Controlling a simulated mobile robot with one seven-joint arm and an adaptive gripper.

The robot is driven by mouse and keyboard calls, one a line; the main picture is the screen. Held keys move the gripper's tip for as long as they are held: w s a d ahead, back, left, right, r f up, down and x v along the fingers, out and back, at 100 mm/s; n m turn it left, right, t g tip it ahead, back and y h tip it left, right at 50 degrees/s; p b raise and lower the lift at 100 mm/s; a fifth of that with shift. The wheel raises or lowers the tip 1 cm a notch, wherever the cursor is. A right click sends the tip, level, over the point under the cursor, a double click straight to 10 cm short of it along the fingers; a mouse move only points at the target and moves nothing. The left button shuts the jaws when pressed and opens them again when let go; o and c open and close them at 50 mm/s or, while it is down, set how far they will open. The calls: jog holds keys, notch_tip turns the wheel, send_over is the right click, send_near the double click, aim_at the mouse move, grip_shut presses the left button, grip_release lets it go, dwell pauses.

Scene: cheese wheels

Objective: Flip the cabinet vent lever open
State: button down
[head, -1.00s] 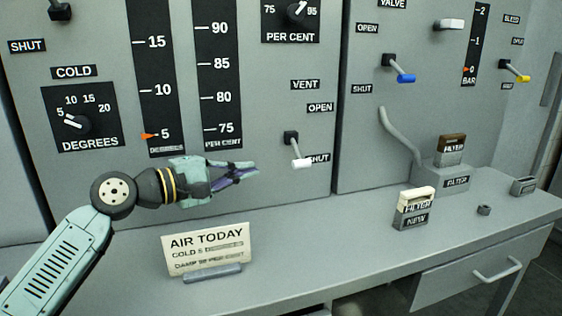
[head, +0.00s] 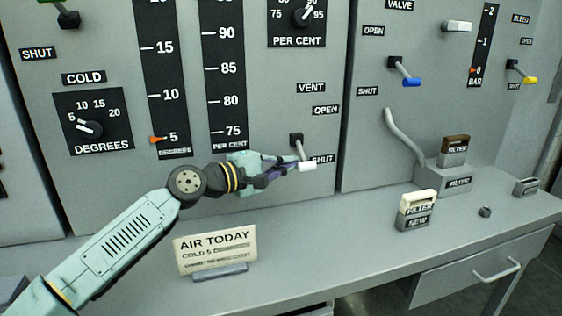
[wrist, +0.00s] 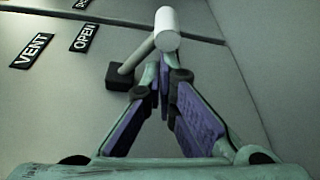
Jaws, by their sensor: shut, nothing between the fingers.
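The vent lever (head: 307,166) has a white handle on a grey arm and a black pivot block (head: 296,140). It tilts down to the right, with its handle by the SHUT label (head: 322,160) and below the OPEN label (head: 326,110). My gripper (head: 292,167) is shut and empty, its fingertips at the left side of the white handle. In the wrist view the fingertips (wrist: 161,62) sit just below the white handle (wrist: 167,28). I cannot tell whether they touch it.
The VENT label (head: 312,88) is above the lever. A blue-handled lever (head: 411,82) is on the right panel. An AIR TODAY card (head: 215,250) stands on the counter below my arm. A filter block (head: 416,210) stands on the counter to the right.

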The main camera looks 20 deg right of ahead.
aim_at(302, 155)
jog(key=shift+s+r+n+b, duration=0.15)
jog(key=shift+s+n+b, duration=0.1)
jog(key=shift+n+b, duration=0.3)
dwell(0.4)
jog(key=r+n+g, duration=0.1)
jog(key=n, duration=0.1)
jog(key=s+r+n+g+y, duration=0.1)
jog(key=n, duration=0.1)
jog(key=shift+r+b, duration=0.2)
jog(key=shift+b, duration=0.2)
jog(key=n, duration=0.1)
jog(key=r+n+g, duration=0.1)
jog(key=n, duration=0.1)
jog(key=shift+s+r+y+p, duration=0.1)
jog(key=shift+r+y+p, duration=0.15)
jog(key=shift+y+p, duration=0.05)
